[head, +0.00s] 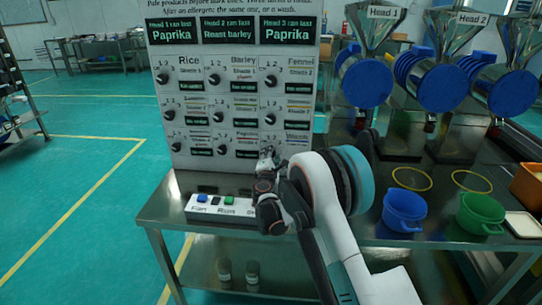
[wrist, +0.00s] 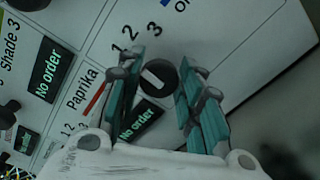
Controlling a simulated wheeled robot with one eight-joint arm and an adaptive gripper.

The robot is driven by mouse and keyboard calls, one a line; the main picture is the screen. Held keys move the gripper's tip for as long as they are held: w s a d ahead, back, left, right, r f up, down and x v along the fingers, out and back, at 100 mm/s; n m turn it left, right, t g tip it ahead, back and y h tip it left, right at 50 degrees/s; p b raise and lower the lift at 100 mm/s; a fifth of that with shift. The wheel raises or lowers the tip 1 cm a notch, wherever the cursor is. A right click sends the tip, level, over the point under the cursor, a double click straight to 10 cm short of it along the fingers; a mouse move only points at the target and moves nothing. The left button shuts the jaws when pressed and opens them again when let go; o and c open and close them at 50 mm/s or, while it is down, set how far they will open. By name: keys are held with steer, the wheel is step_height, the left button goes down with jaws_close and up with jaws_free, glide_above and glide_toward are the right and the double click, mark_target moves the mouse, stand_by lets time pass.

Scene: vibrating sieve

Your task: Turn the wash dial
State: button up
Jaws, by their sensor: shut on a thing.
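The wash dial (wrist: 158,76) is a round black knob with a short white mark, at the lower right of the white control panel (head: 175,60). The numbers 1, 2 and 3 are printed beside it in the wrist view. My gripper (wrist: 157,90) is shut on the dial, with one teal-padded finger on each side. In the head view my gripper (head: 267,155) is at the panel's bottom right and mostly hides the dial. A small "No order" display (wrist: 140,122) shows partly between the fingers. I cannot tell exactly which number the mark faces.
Other dials fill the panel, with the Paprika label (wrist: 82,90) close to my left finger. A button box (head: 220,205) lies on the metal table below. Blue (head: 404,210) and green (head: 481,213) buckets stand to the right, under the blue-ended sieve heads (head: 367,83).

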steer(key=m, duration=1.1)
steer(key=shift+f, duration=0.3)
stand_by(0.3)
steer(key=o, duration=1)
steer(key=shift+o, duration=0.2)
steer(key=s, duration=1.2)
steer(key=shift+a, duration=0.2)
